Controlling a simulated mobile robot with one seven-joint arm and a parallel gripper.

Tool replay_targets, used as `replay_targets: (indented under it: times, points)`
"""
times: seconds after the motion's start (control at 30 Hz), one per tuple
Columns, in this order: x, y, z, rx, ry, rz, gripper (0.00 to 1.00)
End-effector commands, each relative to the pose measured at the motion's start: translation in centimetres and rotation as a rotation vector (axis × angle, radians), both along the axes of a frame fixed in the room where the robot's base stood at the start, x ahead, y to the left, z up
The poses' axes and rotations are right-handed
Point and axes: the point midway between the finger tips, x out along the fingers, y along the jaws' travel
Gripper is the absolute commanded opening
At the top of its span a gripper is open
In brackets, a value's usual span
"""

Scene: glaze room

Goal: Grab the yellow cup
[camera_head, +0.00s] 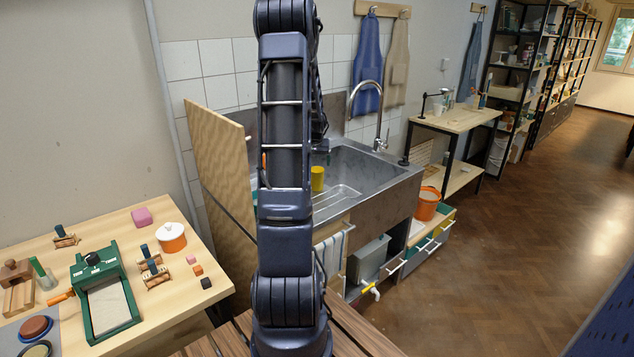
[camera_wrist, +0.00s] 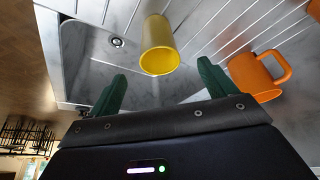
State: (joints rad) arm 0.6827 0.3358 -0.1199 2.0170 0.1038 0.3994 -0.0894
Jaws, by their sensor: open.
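The yellow cup (camera_wrist: 160,46) is in the wrist view, above and between my two green fingers, on the ribbed metal drainboard at the basin's edge. In the head view the yellow cup (camera_head: 318,178) shows beside my arm, at the sink. My gripper (camera_wrist: 168,82) is open and empty, with the cup ahead of its fingertips and apart from them. In the head view my arm hides the gripper.
An orange mug (camera_wrist: 256,76) with a handle lies close to my right finger in the wrist view. The metal sink (camera_head: 365,172) has a tall faucet (camera_head: 378,110). A plywood panel (camera_head: 222,165) stands left of the sink. A worktable (camera_head: 190,290) with tools is at the left.

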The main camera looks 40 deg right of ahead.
Motion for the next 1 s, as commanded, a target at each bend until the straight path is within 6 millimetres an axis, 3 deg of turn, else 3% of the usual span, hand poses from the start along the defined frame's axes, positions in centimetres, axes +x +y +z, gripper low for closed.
replay_targets:
  times: [0.5,0.77,1.0]
  points:
    - [1.3,-1.4,-5.1,0.001,0.002,0.001,0.83]
    - [1.7,-1.9,-6.3,0.001,0.001,0.0,0.83]
    - [2.5,-2.8,-9.1,0.001,0.001,0.0,0.83]
